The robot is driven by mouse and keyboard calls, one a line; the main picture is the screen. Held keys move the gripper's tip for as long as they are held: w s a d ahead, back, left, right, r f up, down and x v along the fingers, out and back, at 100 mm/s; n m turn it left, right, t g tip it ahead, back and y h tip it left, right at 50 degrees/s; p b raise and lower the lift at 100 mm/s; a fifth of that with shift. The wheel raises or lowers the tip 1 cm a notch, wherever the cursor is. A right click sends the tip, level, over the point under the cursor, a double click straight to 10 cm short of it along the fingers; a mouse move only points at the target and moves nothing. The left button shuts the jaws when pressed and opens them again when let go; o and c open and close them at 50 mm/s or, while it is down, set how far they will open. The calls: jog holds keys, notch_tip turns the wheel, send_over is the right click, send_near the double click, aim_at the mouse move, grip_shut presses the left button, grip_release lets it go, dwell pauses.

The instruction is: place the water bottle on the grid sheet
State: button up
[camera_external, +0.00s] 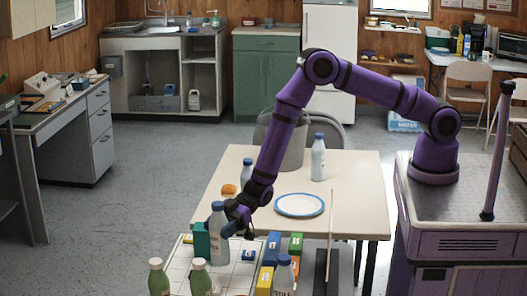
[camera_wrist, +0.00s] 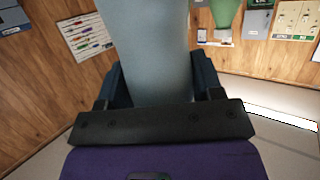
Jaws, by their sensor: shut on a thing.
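The grid sheet (camera_external: 236,276) is white with thin lines and lies at the front of the table area. The held bottle appears over the sheet's back part; I cannot tell whether its base touches the sheet. Similar bottles stand on the cream table (camera_external: 318,163) and at the front right (camera_external: 284,275).
A teal box (camera_external: 201,240) stands close behind the held bottle's left side. Green bottles (camera_external: 200,280) stand at the front left. Blue, green and yellow boxes (camera_external: 272,248) line the sheet's right side. A blue-rimmed plate (camera_external: 300,205) and grey bin (camera_external: 280,143) are farther back.

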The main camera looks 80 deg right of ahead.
aim_at(220, 242)
jog(key=shift+f, duration=2.75)
jog(key=o, duration=1.2)
jog(key=shift+d+r, duration=0.15)
jog(key=shift+r, duration=0.05)
jog(key=v, duration=1.1)
jog(key=shift+s+d+r, duration=0.15)
jog(key=shift+s+d, duration=0.05)
jog(key=shift+s, duration=0.1)
